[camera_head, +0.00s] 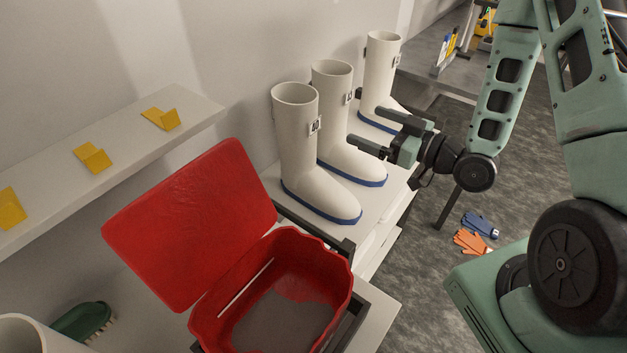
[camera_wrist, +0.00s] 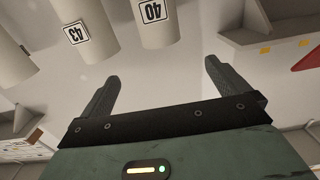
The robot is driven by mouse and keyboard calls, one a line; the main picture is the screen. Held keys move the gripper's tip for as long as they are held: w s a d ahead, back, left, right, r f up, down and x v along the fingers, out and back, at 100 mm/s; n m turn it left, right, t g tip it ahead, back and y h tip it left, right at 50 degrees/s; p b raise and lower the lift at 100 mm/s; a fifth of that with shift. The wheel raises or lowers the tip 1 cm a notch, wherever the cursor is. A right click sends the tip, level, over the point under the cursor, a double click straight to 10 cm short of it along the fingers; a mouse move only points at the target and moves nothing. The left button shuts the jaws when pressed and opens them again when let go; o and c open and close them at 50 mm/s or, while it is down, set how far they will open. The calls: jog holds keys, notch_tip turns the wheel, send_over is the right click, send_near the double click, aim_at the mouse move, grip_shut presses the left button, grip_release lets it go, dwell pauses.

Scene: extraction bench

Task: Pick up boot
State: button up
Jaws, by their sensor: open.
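Three white boots with blue soles stand upright in a row on a white bench. In the head view they are the near boot (camera_head: 298,150), the middle boot (camera_head: 334,115) and the far boot (camera_head: 381,75). My gripper (camera_head: 364,127) is open and empty, its fingers pointing left towards the boots, in front of the middle and far ones. In the wrist view my gripper (camera_wrist: 163,85) shows its two fingers apart with nothing between them. Beyond them are a boot labelled 40 (camera_wrist: 158,32), a boot labelled 43 (camera_wrist: 95,45) and part of a third boot (camera_wrist: 15,62).
An open red box (camera_head: 345,285) with its lid raised stands on the near left of the bench. A white shelf (camera_head: 60,165) with yellow hooks is on the left wall. A green brush (camera_head: 80,322) lies below it. Blue gloves (camera_head: 480,225) and orange gloves (camera_head: 470,242) lie on the floor.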

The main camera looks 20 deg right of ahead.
aim_at(315, 103)
jog(key=x, duration=1.1)
jog(key=shift+r+b, duration=0.3)
jog(key=shift+r, duration=0.05)
jog(key=p+x, duration=0.3)
jog(key=x, duration=0.2)
jog(key=shift+w+a+p, duration=0.25)
jog(key=shift+a+p, duration=0.05)
jog(key=shift+p, duration=0.05)
jog(key=shift+w+a+f, duration=0.1)
jog(key=shift+w, duration=0.1)
jog(key=c, duration=1.7)
jog(key=shift+c, duration=0.7)
